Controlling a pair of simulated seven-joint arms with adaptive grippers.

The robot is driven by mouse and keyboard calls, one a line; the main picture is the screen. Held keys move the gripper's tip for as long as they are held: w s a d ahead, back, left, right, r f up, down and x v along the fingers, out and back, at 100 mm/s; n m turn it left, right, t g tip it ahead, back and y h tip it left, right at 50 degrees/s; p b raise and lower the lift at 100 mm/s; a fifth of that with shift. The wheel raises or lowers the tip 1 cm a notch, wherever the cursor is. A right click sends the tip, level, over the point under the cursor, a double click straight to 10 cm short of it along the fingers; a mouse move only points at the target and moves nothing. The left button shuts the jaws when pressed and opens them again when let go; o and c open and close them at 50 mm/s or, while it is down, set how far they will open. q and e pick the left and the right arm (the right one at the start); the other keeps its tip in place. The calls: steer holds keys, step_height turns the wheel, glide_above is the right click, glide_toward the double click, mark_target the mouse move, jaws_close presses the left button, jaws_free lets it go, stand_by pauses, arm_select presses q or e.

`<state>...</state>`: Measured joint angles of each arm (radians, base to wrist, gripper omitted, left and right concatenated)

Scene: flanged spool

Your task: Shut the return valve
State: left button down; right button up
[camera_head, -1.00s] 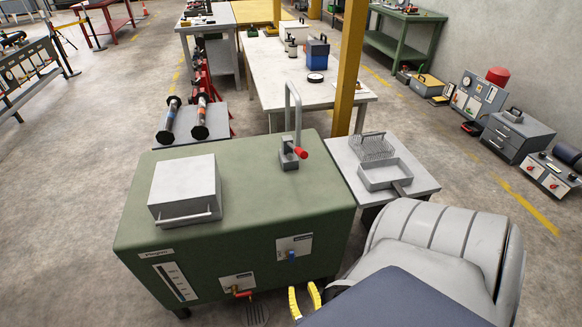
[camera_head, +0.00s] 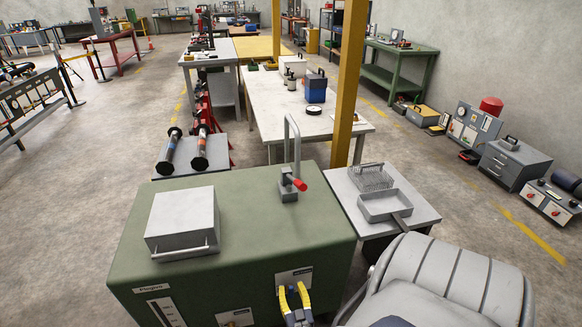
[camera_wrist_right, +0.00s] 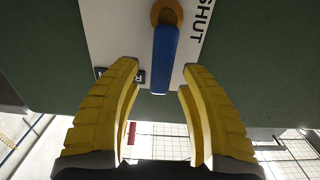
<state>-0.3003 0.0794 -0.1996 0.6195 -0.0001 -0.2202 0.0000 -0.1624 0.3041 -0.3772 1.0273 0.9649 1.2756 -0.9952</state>
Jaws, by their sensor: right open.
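The blue valve lever (camera_wrist_right: 162,60) hangs from a brass-coloured pivot on a white plate (camera_wrist_right: 112,30), with the word SHUT beside it. A small dark label on the plate is partly hidden by a finger. In the head view the plate (camera_head: 296,276) is on the front of a green tank (camera_head: 320,235). My right gripper (camera_head: 294,289) is there with yellow fingers open. In the wrist view the open fingers (camera_wrist_right: 160,66) appear on either side of the lever; touching cannot be told. My left gripper is not in view.
On the tank top stand a grey box (camera_head: 183,218) and a bent pipe with a red handle (camera_head: 300,184). Another plate (camera_head: 236,317) is low on the tank front. A side table with a metal tray (camera_head: 370,208) stands to the right. A yellow post (camera_head: 350,80) rises behind.

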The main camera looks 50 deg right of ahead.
steer(key=shift+w+d, duration=0.15)
jaws_close()
stand_by(0.4)
